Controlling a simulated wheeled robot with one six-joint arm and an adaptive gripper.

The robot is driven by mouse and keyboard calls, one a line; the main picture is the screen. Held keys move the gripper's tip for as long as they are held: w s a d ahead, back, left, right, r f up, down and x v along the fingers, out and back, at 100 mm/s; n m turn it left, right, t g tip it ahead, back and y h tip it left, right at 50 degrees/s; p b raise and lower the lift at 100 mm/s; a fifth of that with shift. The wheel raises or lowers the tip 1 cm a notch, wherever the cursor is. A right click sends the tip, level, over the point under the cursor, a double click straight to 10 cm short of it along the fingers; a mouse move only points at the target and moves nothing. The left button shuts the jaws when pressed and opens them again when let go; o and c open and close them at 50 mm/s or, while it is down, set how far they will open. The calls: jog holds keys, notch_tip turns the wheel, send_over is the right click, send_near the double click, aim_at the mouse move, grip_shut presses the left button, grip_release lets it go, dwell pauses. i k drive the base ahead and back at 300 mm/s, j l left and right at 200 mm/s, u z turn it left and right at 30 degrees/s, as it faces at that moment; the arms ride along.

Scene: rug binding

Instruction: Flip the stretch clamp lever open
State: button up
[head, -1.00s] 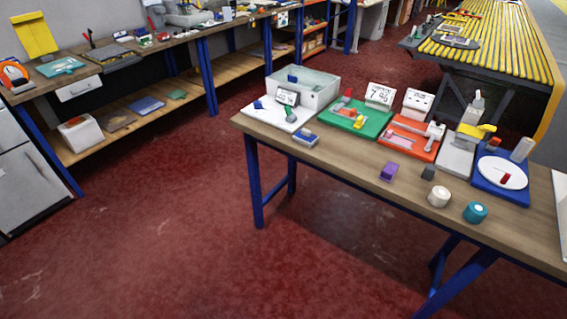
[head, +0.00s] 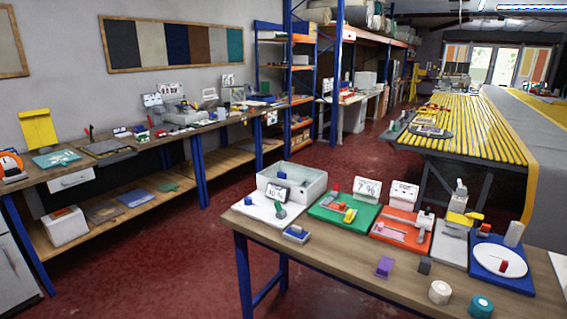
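I cannot tell for certain which thing is the stretch clamp. Several small devices stand on the near wooden table. One has a light grey base (head: 450,243) with a yellow part (head: 463,219) on top. Beside it is an orange-red base (head: 395,238) with a whitish fitting (head: 425,220). A green base (head: 328,210) carries small red and yellow parts. A blue base (head: 482,273) bears a white disc (head: 500,260). On the left bench, a dark flat device (head: 108,150) has a thin red upright piece (head: 90,132). My gripper is not in view.
The near table (head: 335,262) has bare wood along its front. A purple block (head: 384,267), a white roll (head: 440,292) and a teal roll (head: 480,306) lie there. The left bench (head: 172,138) runs along the wall. Red floor (head: 140,270) lies clear between them.

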aim_at(335, 187)
jog(key=i+z, duration=0.1)
jog(key=i, duration=0.4)
jog(key=i+j+z, duration=0.1)
jog(key=i, duration=0.4)
jog(key=i+j+u, duration=0.45)
jog(key=j, duration=0.2)
jog(key=i+j+u, duration=0.3)
jog(key=j+u, duration=0.15)
jog(key=i+j+u, duration=0.7)
jog(key=i+u, duration=0.25)
jog(key=i+z, duration=0.15)
jog(key=i, duration=0.3)
jog(key=i+j+z, duration=0.2)
jog(key=i, duration=0.25)
jog(key=i+z, duration=0.15)
jog(key=i, duration=0.3)
jog(key=i+j+z, duration=0.2)
jog(key=i, duration=0.2)
jog(key=i+l+z, duration=0.25)
jog(key=i+z, duration=0.15)
jog(key=i+l+z, duration=0.1)
jog(key=i+z, duration=0.75)
jog(key=i+j+z, duration=0.2)
jog(key=i+z, duration=0.45)
jog(key=i, duration=0.65)
jog(key=i+j+z, duration=0.25)
jog(key=i, duration=0.65)
jog(key=l, duration=0.15)
